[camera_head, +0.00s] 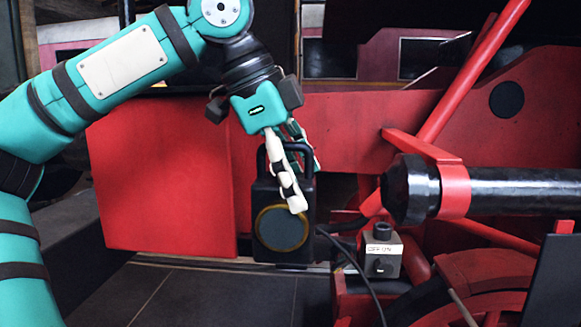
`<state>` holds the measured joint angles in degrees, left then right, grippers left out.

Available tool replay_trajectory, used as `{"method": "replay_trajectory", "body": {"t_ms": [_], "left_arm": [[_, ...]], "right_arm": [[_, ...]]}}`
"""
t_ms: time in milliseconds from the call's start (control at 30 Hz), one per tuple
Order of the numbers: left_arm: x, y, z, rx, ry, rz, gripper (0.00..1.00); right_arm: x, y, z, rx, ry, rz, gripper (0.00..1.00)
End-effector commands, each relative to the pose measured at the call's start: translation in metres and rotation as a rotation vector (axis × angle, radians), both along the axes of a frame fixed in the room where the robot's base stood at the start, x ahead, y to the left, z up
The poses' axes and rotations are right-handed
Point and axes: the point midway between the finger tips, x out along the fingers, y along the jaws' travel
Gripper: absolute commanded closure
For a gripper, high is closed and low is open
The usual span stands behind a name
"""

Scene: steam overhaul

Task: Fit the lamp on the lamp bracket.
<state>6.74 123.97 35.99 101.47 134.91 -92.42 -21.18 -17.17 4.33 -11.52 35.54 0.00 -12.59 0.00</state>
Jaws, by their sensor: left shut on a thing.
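The lamp (282,229) is a black box with a handle loop on top and a round dark lens in a brass-coloured ring. It hangs upright, lens facing me, just in front of the red beam. My left gripper (296,178) comes down from above and is shut on the lamp's handle; its pale fingers cover part of the lamp's upper right side. I cannot make out the lamp bracket; the lamp may hide it. My right gripper is out of view.
A red panel (165,185) stands left of the lamp. To the right are a small OFF/ON switch box (381,252) with a black knob, a black cable (352,262) and a thick black cylinder (411,190) in a red collar. Dark tiled floor (200,298) lies open below.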

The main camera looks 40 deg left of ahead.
Motion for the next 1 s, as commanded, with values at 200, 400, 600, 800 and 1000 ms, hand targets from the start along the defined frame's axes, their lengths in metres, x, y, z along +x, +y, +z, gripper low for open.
{"method": "replay_trajectory", "body": {"t_ms": [200,400,600,800,1000], "left_arm": [[0.01,0.007,-0.001,-0.002,-0.001,-0.002,0.75],[0.024,0.02,-0.004,-0.002,-0.001,0.001,0.75],[0.038,0.032,-0.007,-0.002,-0.003,0.0,0.75],[0.045,0.038,-0.012,0.0,-0.003,-0.001,0.75],[0.045,0.038,-0.017,0.0,-0.003,-0.001,0.75]], "right_arm": [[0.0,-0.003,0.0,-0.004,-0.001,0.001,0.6],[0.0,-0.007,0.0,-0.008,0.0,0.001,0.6],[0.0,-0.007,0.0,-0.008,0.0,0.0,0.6],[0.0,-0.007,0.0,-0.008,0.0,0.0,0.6],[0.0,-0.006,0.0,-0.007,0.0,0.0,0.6]]}}
